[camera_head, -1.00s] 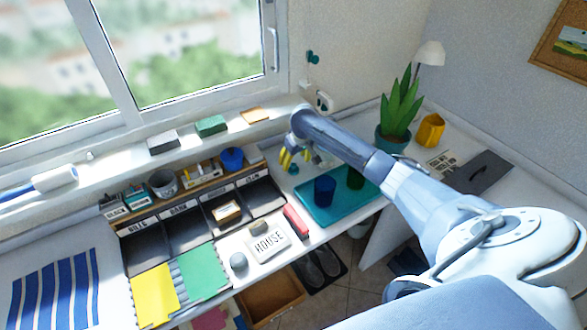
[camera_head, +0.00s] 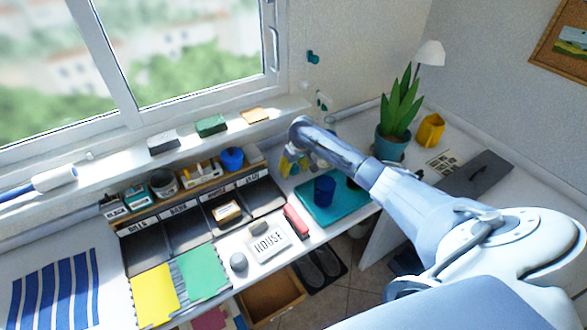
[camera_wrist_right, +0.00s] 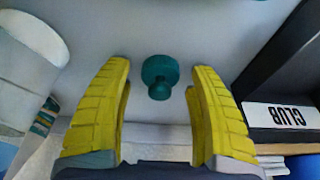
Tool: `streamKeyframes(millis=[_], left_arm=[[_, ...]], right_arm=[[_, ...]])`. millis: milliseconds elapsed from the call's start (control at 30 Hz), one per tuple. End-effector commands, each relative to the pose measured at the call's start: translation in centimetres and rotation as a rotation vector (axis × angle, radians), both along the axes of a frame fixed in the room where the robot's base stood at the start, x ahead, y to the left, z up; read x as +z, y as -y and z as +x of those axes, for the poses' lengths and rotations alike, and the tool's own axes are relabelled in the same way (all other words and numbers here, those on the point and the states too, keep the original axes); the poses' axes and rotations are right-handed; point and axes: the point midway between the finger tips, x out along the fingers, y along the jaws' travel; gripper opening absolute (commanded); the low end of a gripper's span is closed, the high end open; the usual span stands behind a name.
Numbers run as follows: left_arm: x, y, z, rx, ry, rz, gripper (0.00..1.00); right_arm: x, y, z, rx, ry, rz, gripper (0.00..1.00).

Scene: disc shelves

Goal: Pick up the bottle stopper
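The bottle stopper, a teal round piece with a small knob (camera_wrist_right: 160,76), sits on a pale surface in the right wrist view. My right gripper (camera_wrist_right: 160,100) is open, with one yellow finger on each side of the stopper and a visible gap to each. In the head view my right gripper (camera_head: 289,162) is low over the desk, between the labelled trays and the teal tray; I cannot make out the stopper clearly there. My left gripper is not in view.
A black tray with a CLUB label (camera_wrist_right: 290,116) stands close right of the fingers in the wrist view. A potted plant (camera_head: 396,115) stands behind.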

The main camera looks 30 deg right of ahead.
Motion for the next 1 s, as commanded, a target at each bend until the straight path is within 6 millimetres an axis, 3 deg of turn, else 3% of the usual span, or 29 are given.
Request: streamKeyframes(millis=[33,300,733,1000], left_arm=[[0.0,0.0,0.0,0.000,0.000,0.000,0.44],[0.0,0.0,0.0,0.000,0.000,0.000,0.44],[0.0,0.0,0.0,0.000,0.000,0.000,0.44],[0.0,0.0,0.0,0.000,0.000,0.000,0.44]], right_arm=[[0.0,0.0,0.0,0.000,0.000,0.000,0.52],[0.0,0.0,0.0,0.000,0.000,0.000,0.21],[0.2,0.0,0.0,0.000,0.000,0.000,0.18],[2.4,0.0,0.1,0.001,0.003,0.001,0.18]])
